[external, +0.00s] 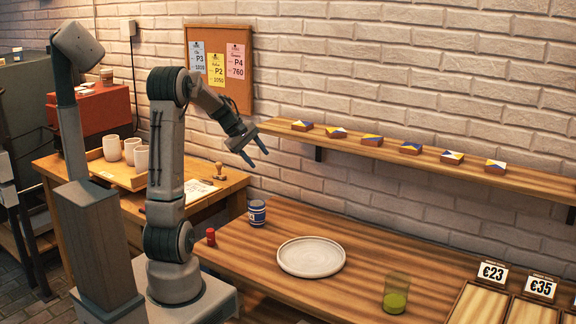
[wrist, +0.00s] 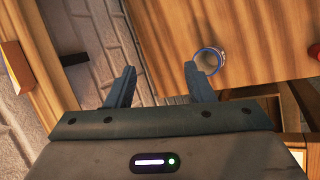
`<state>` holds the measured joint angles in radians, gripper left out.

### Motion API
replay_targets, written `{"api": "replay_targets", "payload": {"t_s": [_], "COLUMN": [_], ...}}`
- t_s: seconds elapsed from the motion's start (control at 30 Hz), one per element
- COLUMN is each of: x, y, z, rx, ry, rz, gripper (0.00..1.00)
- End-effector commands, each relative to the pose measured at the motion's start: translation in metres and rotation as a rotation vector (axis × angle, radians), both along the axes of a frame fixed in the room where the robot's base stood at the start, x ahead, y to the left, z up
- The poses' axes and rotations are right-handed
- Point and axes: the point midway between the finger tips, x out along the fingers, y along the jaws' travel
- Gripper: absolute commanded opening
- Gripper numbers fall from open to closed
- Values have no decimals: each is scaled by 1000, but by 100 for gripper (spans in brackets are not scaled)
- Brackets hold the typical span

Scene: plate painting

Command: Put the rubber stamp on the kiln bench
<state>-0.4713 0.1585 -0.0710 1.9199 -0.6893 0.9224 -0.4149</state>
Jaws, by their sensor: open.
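A rubber stamp (external: 219,172) with a wooden handle stands upright on the left wooden bench (external: 236,182), near its right end, beside some papers. This bench adjoins a red box-like unit (external: 98,112), perhaps the kiln. My gripper (external: 259,159) is open and empty, in the air to the right of the stamp and above it, apart from it. In the wrist view my open fingers (wrist: 160,68) have nothing between them but wall and a table edge behind. I cannot make out the stamp in the wrist view.
A tray (external: 118,172) with white cups stands on the left bench. A wall shelf (external: 390,153) with small painted blocks runs behind.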

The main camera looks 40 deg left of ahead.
Motion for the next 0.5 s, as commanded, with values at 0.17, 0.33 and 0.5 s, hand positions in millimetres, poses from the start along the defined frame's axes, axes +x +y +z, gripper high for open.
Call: {"api": "replay_targets", "payload": {"t_s": [0.17,0.33,0.5], "x": [-74,-144,-203], "y": [-55,-81,-90], "z": [7,3,-7], "rx": [239,451,633], "ry": [-16,-38,-64], "rz": [-321,-619,-881], "gripper": [48,48,48]}}
